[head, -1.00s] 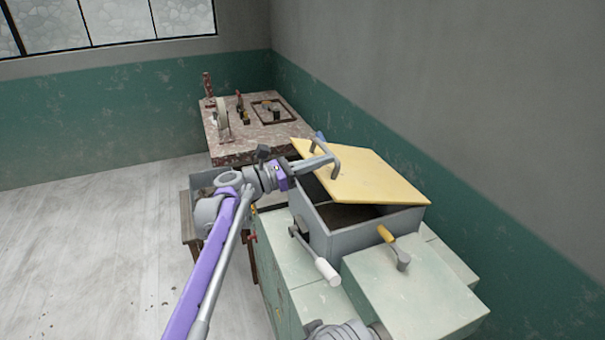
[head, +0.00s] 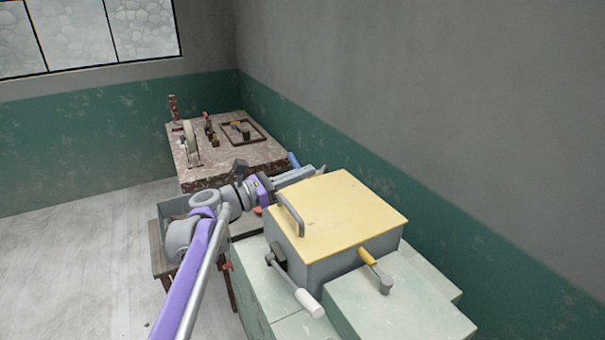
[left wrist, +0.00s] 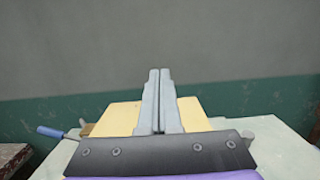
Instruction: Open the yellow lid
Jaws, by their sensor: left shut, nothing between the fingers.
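The yellow lid (head: 340,212) lies flat and closed on top of a grey box (head: 330,265) on the pale green cabinet. A grey bar handle (head: 290,214) stands along the lid's left edge. My left gripper (head: 316,170) is shut and empty, just behind the lid's far left corner in the head view. In the left wrist view the shut fingers (left wrist: 160,100) point ahead, with the yellow lid (left wrist: 118,117) partly hidden behind them. I cannot tell whether the fingers touch the lid. My right gripper is not in view.
A blue-handled tool (head: 293,160) is near my left gripper. A speckled worktable (head: 255,155) with tools stands behind, and a wall runs along the right.

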